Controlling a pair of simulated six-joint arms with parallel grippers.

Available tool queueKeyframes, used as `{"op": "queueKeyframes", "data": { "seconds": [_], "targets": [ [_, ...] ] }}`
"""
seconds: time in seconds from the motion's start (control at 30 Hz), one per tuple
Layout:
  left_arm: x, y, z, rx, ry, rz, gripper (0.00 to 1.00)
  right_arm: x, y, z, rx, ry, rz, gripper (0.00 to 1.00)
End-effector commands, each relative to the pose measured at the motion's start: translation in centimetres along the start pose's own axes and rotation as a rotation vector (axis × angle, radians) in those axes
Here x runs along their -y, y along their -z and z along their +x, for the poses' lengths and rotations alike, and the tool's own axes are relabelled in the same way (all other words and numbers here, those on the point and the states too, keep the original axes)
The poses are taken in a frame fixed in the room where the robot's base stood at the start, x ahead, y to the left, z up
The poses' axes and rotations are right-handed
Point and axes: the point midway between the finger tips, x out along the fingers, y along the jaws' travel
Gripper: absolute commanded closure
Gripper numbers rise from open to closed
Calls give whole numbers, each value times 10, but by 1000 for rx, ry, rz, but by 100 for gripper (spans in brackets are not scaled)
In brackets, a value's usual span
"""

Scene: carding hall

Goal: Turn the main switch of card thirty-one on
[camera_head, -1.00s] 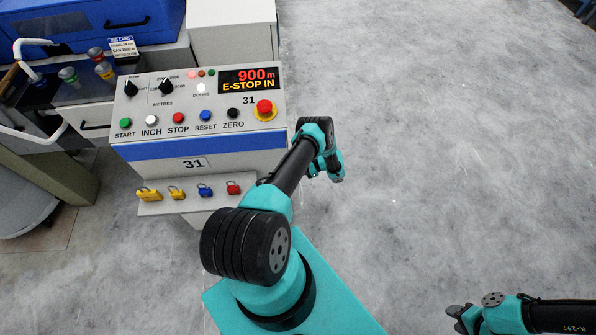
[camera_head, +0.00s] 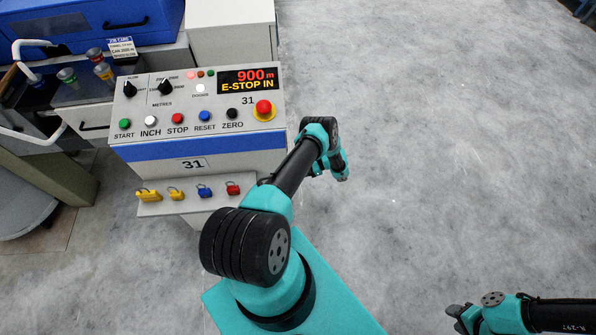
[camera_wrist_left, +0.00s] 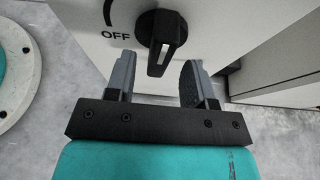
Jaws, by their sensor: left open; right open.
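In the left wrist view a black rotary switch (camera_wrist_left: 164,38), with a white line on its handle, sits on a pale panel (camera_wrist_left: 220,25). The word OFF is printed to its left. The handle's white-marked end points down toward my left gripper (camera_wrist_left: 159,62), whose jaws are open on either side of that end, with visible gaps. The switch is hidden in the head view, where the card 31 control cabinet (camera_head: 225,150) shows its display reading 900 m and E-STOP IN. My right gripper (camera_head: 458,318) is at the lower right, over bare floor; its jaws are too small to read.
A red emergency stop button (camera_head: 264,108) is on the console top, right side. Several padlocks hang on a ledge (camera_head: 165,209) at the cabinet's front. A cart with bobbins (camera_head: 67,76) stands left. The floor (camera_head: 450,150) to the right is clear.

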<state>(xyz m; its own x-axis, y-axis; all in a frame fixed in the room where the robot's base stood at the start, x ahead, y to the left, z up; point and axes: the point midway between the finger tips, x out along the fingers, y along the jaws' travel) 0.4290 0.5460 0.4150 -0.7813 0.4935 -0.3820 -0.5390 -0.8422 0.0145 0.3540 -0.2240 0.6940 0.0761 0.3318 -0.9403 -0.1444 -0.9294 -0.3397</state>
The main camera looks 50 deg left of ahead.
Motion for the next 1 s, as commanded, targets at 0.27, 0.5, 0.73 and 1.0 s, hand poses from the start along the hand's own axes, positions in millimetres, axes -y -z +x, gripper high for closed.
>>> {"op": "queueKeyframes", "data": {
  "seconds": [0.27,0.5,0.73,1.0],
  "targets": [
    [0,1,-52,-2,3,-1,51,0,0,0,0,0,0,57],
    [0,0,-98,-2,2,0,51,0,0,0,0,0,0,57],
    [-1,1,-137,-1,1,0,51,0,0,0,0,0,0,57],
    [-1,0,-153,0,0,1,51,0,0,0,0,0,0,57]
  ]
}}
